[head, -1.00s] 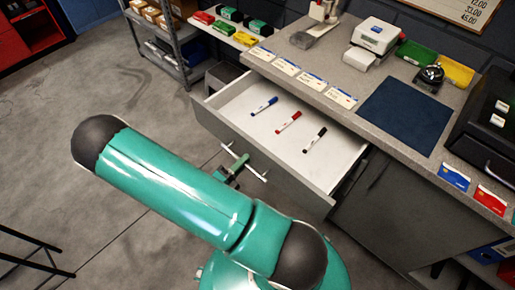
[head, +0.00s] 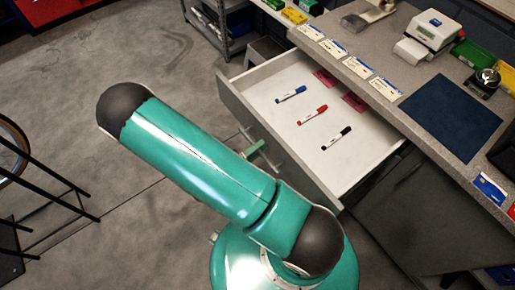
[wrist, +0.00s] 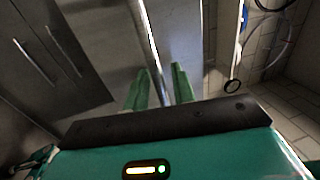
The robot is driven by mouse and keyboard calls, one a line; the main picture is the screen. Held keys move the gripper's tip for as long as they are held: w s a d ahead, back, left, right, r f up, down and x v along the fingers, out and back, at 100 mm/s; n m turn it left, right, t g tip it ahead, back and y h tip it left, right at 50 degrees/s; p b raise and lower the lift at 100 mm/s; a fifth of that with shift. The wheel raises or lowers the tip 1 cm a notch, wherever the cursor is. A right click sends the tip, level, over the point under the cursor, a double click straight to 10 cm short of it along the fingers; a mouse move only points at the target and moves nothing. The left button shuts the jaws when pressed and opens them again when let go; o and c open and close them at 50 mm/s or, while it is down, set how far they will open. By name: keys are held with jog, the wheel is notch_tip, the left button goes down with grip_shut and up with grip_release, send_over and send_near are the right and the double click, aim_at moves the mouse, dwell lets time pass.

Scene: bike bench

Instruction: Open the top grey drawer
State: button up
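The grey drawer (head: 298,158) under the counter stands pulled far out in the head view, its white inside showing. A blue marker (head: 291,94), a red marker (head: 312,115) and a black marker (head: 336,138) lie in it. Pink items (head: 326,79) lie farther back, partly under the counter edge. My gripper (head: 256,149) is at the drawer's front, at its handle. The exact contact is hard to see.
The counter (head: 395,62) holds cards, a dark blue mat (head: 451,119), a white device (head: 430,35) and a bell (head: 485,82). A shelf (head: 218,25) stands at the back. A black stand (head: 50,185) is at left. The floor between is clear.

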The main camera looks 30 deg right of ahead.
jog(key=v, duration=1.3)
jog(key=shift+a, duration=0.4)
jog(key=shift+s, duration=0.1)
